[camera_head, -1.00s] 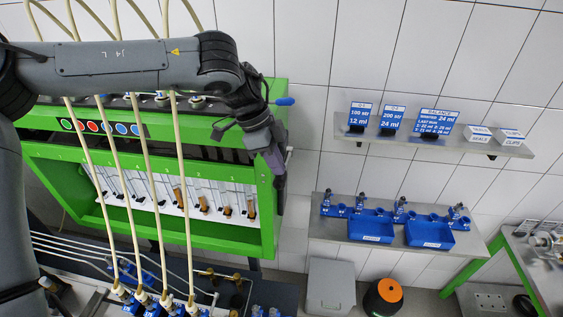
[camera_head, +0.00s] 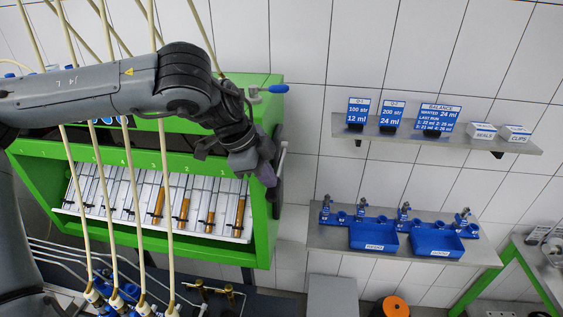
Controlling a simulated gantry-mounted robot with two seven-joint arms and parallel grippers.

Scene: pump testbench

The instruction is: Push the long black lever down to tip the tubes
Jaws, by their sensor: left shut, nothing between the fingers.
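The green test bench (camera_head: 150,245) stands at the left. Inside its window, a white rack (camera_head: 120,215) holds a row of glass tubes (camera_head: 186,205); several at the right contain orange-brown liquid. My left gripper (camera_head: 268,178) is shut and empty, pointing down at the bench's right side. A dark, narrow part (camera_head: 277,195), perhaps the long black lever, shows just behind and below the fingertips. I cannot tell whether the fingers touch it. My forearm and wrist hide part of the bench's upper front. My right gripper is not in view.
A blue handle (camera_head: 278,88) sticks out at the bench's top right. Several pale hoses (camera_head: 164,180) hang before the bench. To the right are a sign shelf (camera_head: 440,141) and a lower shelf with blue trays (camera_head: 373,237). Bare wall lies between bench and shelves.

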